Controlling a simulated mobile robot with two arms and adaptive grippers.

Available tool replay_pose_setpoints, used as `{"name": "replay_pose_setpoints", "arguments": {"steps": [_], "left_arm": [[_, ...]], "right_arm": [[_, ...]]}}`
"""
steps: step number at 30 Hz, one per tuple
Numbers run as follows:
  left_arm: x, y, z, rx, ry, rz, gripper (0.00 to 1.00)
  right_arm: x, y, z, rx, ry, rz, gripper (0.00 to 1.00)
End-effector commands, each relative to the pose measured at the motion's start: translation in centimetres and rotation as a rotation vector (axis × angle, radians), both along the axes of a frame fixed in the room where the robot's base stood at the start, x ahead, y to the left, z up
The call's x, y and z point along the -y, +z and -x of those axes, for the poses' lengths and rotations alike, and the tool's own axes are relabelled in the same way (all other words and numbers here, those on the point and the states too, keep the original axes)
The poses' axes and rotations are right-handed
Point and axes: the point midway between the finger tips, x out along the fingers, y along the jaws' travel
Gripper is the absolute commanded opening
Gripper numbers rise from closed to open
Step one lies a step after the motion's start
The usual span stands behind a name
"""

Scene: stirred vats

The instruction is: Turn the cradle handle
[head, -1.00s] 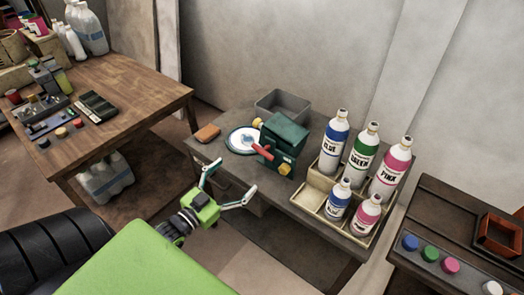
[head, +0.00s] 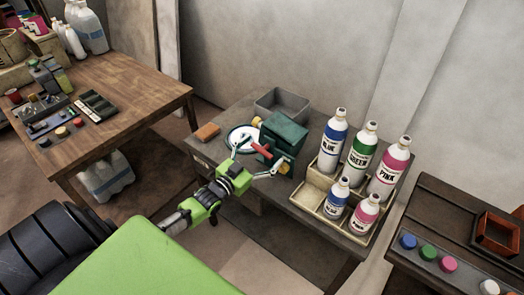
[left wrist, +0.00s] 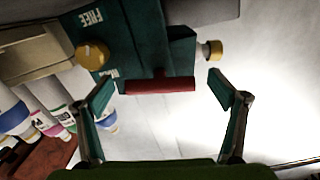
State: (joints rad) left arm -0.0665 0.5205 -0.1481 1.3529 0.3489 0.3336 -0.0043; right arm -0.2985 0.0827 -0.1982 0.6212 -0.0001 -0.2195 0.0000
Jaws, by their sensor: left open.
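The green machine (head: 284,135) stands on the low grey table and also shows in the left wrist view (left wrist: 148,35). A red handle (head: 260,151) sticks out from its front. In the left wrist view the red handle (left wrist: 160,85) lies crosswise between the fingertips. My left gripper (head: 261,155) is open in front of the handle, one finger to each side. The left gripper (left wrist: 160,88) holds nothing; I cannot tell whether it touches the handle. A yellow knob (left wrist: 92,54) is near the left finger. My right gripper is not in view.
A tan rack (head: 312,194) with several labelled bottles stands close on the right.

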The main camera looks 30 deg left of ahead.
Motion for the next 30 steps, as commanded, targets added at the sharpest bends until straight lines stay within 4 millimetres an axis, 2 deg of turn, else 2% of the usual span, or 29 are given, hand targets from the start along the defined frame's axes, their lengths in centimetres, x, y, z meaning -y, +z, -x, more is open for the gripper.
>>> {"name": "replay_pose_setpoints", "arguments": {"steps": [7, 8, 9, 12, 23, 30], "left_arm": [[0.02, 0.02, -0.09, 0.0, 0.0, 0.0, 0.88], [0.02, 0.02, -0.08, 0.0, 0.0, 0.0, 0.83], [0.02, 0.02, -0.08, 0.0, 0.0, 0.0, 0.73], [0.02, 0.02, -0.07, 0.0, 0.0, 0.0, 0.5], [0.01, 0.04, -0.06, 0.002, 0.0, -0.028, 0.5], [-0.01, 0.08, -0.07, 0.013, 0.001, -0.152, 0.5]], "right_arm": [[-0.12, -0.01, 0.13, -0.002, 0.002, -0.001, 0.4], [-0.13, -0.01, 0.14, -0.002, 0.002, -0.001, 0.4], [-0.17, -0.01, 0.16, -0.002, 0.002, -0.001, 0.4], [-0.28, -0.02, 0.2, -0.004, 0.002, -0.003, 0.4], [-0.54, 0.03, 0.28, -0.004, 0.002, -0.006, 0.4], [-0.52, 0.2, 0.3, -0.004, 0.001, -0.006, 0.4]]}}
